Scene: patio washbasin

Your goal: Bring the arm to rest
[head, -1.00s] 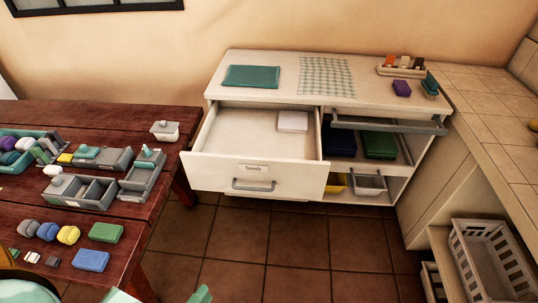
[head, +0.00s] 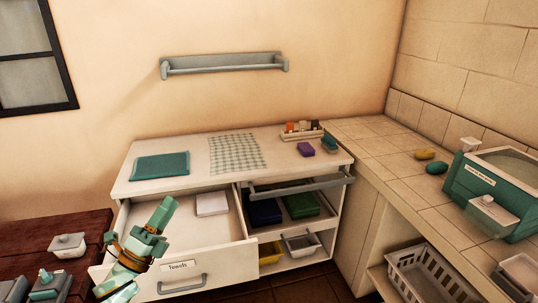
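My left gripper (head: 163,212) rises from the lower left, in front of the open drawer (head: 215,265) labelled "Towels". It points up, and I see no object in it. Its fingers overlap in this view, so I cannot tell whether they are open or shut. A white folded piece (head: 211,203) lies inside the drawer, to the right of the gripper. My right gripper is not in view.
The white cabinet top (head: 195,198) holds a teal cloth (head: 161,166), a checked cloth (head: 236,153) and a small tray (head: 301,131). A dark red table (head: 85,228) stands at left. A tiled counter (head: 395,165) with a teal box (head: 490,190) is at right. A rail (head: 225,63) hangs on the wall.

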